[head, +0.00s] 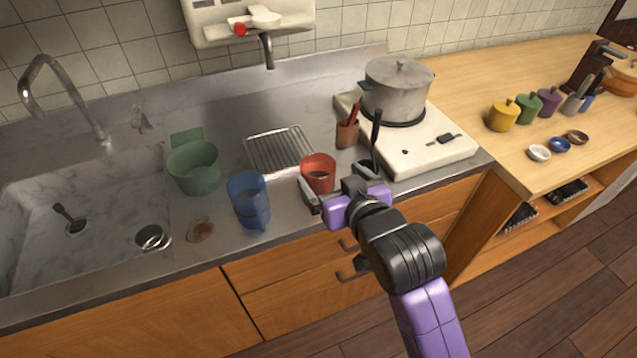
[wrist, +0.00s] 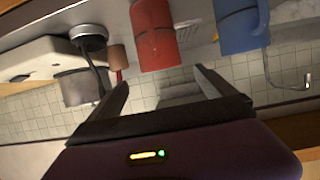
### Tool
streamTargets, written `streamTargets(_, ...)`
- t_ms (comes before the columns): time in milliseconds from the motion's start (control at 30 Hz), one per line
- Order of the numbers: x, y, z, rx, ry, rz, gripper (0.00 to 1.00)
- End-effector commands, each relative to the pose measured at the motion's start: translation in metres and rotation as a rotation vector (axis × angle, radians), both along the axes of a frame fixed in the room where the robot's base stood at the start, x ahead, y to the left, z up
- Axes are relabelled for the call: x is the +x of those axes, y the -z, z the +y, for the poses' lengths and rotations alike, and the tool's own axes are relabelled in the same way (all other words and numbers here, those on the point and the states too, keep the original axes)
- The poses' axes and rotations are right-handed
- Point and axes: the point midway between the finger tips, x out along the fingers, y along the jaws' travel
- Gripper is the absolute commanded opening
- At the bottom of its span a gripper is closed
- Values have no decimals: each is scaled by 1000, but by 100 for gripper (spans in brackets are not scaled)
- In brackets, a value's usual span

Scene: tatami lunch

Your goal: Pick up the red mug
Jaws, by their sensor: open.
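The red mug (head: 318,165) stands upright on the steel counter near its front edge, with something dark inside. In the wrist view, where the scene is turned over, the red mug (wrist: 155,42) lies ahead of the fingertips, toward the top. My gripper (head: 338,183) is at the counter's front edge, just in front of the mug and slightly to its right. In the wrist view my gripper (wrist: 163,80) has its two fingers spread wide with nothing between them. The mug appears just beyond the fingers; I cannot tell the exact gap.
A blue mug (head: 247,190) stands left of the red mug, and a green container (head: 193,168) farther left. A wire rack (head: 279,148) lies behind. A brown utensil cup (head: 347,134) and a stove (head: 440,150) with a pot (head: 397,88) stand to the right.

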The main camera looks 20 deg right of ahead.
Motion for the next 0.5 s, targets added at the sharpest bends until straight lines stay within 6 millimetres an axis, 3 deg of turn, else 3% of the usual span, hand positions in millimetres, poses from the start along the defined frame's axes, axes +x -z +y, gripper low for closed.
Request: streamTargets(500,43,30,2,3,1,20,94)
